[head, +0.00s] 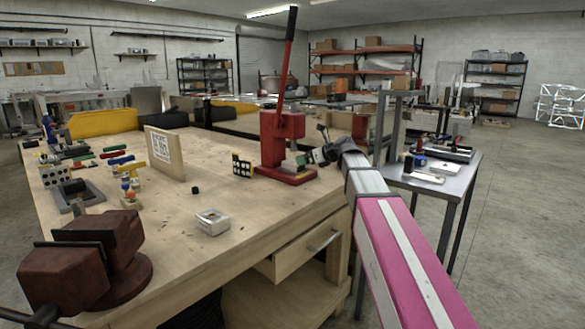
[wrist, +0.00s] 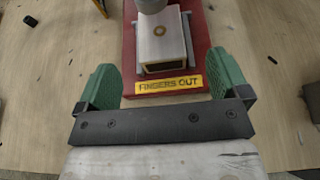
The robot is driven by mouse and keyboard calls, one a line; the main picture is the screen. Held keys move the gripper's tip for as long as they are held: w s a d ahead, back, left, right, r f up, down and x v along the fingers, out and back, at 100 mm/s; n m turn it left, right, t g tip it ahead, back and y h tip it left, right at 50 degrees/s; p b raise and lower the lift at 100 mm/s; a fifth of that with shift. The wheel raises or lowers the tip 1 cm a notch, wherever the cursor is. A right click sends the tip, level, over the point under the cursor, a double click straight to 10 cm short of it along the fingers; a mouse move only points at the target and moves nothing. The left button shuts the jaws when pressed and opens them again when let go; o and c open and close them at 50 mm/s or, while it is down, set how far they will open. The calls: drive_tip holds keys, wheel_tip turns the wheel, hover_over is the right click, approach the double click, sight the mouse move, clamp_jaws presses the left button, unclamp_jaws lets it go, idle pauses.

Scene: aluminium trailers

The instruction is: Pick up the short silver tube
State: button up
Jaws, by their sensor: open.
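My gripper (wrist: 161,88) is open, with green fingers spread and nothing between the tips. It points at the red press base (wrist: 131,52), whose yellow label (wrist: 169,85) reads "FINGERS OUT". I cannot tell whether this ring is the end of the short silver tube. A grey cylinder (wrist: 152,4) stands over the block at the top edge. In the head view my gripper (head: 323,147) is beside the red press (head: 283,135).
The press has a long upright lever (head: 289,50). A grey side table (head: 450,172) stands at right.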

sight(292, 161)
drive_tip(key=shift+x, duration=3.5)
drive_tip(key=c, duration=1.2)
drive_tip(key=shift+o, duration=0.2)
drive_tip(key=shift+r, duration=0.15)
